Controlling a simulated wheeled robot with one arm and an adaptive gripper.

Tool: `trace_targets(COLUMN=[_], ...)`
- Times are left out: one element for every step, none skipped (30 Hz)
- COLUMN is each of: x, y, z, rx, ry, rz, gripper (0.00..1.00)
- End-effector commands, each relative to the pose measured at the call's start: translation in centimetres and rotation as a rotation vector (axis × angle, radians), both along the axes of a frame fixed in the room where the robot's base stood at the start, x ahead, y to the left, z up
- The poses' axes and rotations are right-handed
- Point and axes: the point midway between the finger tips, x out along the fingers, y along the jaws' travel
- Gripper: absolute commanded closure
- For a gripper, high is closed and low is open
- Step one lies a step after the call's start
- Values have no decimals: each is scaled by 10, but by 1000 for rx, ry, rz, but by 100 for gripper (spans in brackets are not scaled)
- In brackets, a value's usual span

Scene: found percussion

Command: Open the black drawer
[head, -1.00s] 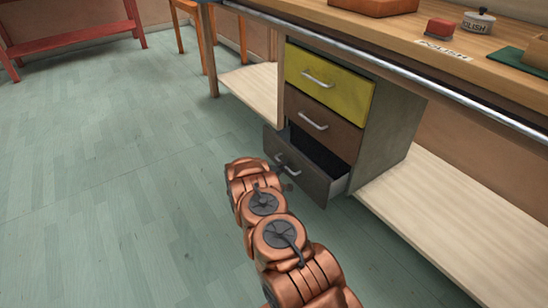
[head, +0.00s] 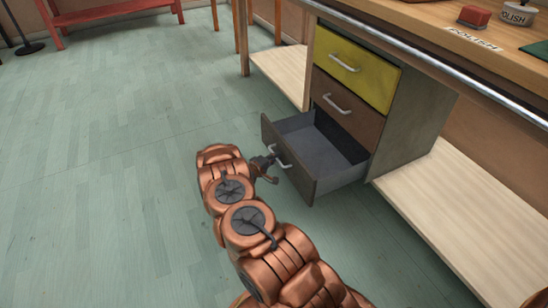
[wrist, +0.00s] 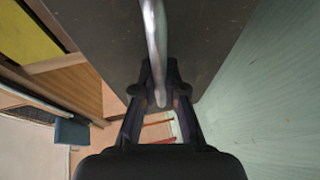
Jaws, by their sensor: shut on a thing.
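The black drawer (head: 287,163) is the lowest of the drawers in the cabinet under the workbench. It is pulled well out, and its empty grey inside shows in the head view. My gripper (head: 266,165) is at its front, shut on the silver bar handle (head: 281,158). In the wrist view the dark drawer front (wrist: 215,35) fills the top, and the handle (wrist: 154,45) runs down between the fingers of my gripper (wrist: 158,98). The fingertips partly hide the handle's end.
A yellow drawer (head: 354,68) and a brown drawer (head: 345,105) above are shut. A pale low shelf (head: 450,215) lies right of the cabinet.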

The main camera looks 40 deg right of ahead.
Motion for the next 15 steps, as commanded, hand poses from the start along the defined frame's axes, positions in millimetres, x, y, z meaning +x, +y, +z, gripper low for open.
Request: trace_targets(x=[-1,-1,0,0,0,0,0,0,0,0,1,1,1,1,1], y=[0,0,0,0,0,0,1,1,1,1,1,1,1,1,1], z=[-1,-1,-1,-1,-1,-1,-1,-1,0,0,0,0,0,0,0], rx=[1,1,1,1,1,1,1,1,1,1,1,1,1,1,1], ry=[0,0,0,0,0,1,1,0,0,0,0,0,0,0,0], rz=[-1,-1,-1,-1,0,0,0,1,1,1,1,2,2,2,2], gripper=[100,100,100,86,83,79,76,73,68,65,63,63,63,63,63])
